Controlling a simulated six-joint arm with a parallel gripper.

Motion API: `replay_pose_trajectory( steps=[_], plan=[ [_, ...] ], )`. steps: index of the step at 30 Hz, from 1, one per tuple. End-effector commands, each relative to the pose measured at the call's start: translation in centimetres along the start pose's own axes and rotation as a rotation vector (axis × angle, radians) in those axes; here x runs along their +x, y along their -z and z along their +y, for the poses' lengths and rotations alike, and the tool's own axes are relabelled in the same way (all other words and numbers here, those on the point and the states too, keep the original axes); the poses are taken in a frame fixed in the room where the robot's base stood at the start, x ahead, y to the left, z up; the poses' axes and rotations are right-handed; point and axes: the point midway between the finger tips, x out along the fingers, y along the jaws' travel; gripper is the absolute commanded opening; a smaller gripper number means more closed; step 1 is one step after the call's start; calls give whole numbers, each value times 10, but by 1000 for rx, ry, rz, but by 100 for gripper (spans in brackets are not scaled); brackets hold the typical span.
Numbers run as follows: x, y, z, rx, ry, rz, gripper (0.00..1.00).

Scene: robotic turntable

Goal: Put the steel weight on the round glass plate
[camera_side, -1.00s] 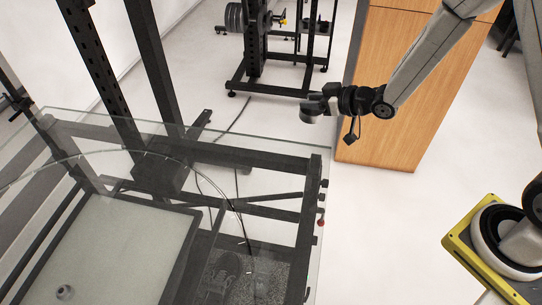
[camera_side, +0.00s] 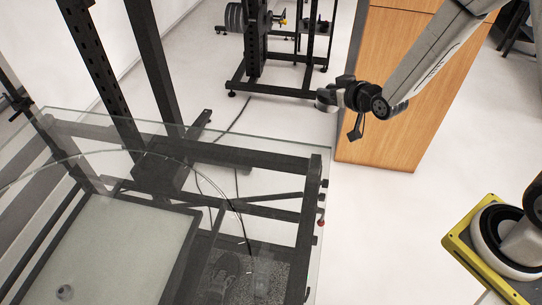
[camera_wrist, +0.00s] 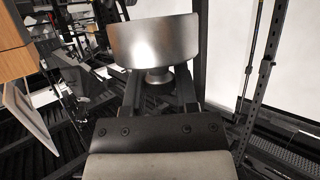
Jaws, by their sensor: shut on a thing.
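The steel weight (camera_wrist: 155,42) is a shiny cylinder with a narrow neck. My gripper (camera_wrist: 160,82) is shut on that neck in the wrist view.
A square glass pane (camera_side: 322,215) on a black frame surrounds the round plate. A wooden cabinet (camera_side: 395,90) stands behind my gripper. A black rack (camera_side: 255,55) with weight discs is at the back. Open floor lies between the glass pane and the cabinet.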

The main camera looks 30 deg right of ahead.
Motion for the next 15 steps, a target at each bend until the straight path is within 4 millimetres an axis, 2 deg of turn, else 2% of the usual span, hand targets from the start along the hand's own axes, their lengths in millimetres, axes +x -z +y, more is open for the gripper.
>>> replay_pose_trajectory(
  steps=[5,15],
  plan=[
    [-6,3,0,0,1,6,0],
    [-38,5,0,0,1,7,0]
  ],
)
